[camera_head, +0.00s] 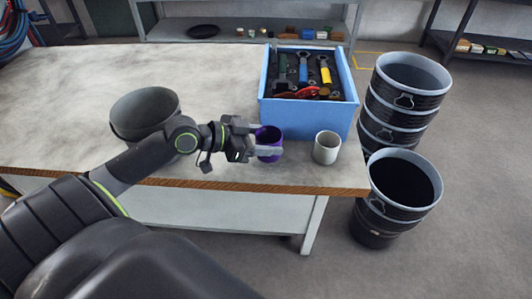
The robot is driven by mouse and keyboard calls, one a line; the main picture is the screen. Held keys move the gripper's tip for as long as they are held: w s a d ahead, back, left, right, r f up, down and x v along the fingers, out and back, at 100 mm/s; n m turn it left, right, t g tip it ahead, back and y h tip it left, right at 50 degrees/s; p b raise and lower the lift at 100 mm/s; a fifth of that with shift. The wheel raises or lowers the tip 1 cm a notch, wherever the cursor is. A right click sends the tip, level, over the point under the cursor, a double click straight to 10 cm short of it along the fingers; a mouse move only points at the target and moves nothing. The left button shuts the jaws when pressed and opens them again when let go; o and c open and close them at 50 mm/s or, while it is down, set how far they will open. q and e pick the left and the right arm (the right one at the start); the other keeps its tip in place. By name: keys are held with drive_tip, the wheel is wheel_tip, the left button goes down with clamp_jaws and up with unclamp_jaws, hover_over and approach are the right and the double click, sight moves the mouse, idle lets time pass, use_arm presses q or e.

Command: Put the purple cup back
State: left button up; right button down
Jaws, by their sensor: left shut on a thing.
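The purple cup (268,146) is near the front edge of the workbench, just in front of a blue box. My left gripper (266,141) reaches in from the left and is shut on the purple cup, with a finger on its near side and one on its far side. The cup looks upright. I cannot tell whether it touches the bench top or is slightly above it. My right gripper is not in view.
The blue box (308,118) behind holds several tools. Black bins (405,105) stand beyond the bench's right edge. The bench (75,105) is clear at back left.

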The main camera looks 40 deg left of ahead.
use_arm(q)
drive_tip(key=shift+f, duration=2)
drive_tip(key=shift+f+b, duration=0.1)
drive_tip(key=shift+b, duration=0.3)
drive_tip(key=o, duration=1.1)
drive_tip(key=shift+c, duration=0.2)
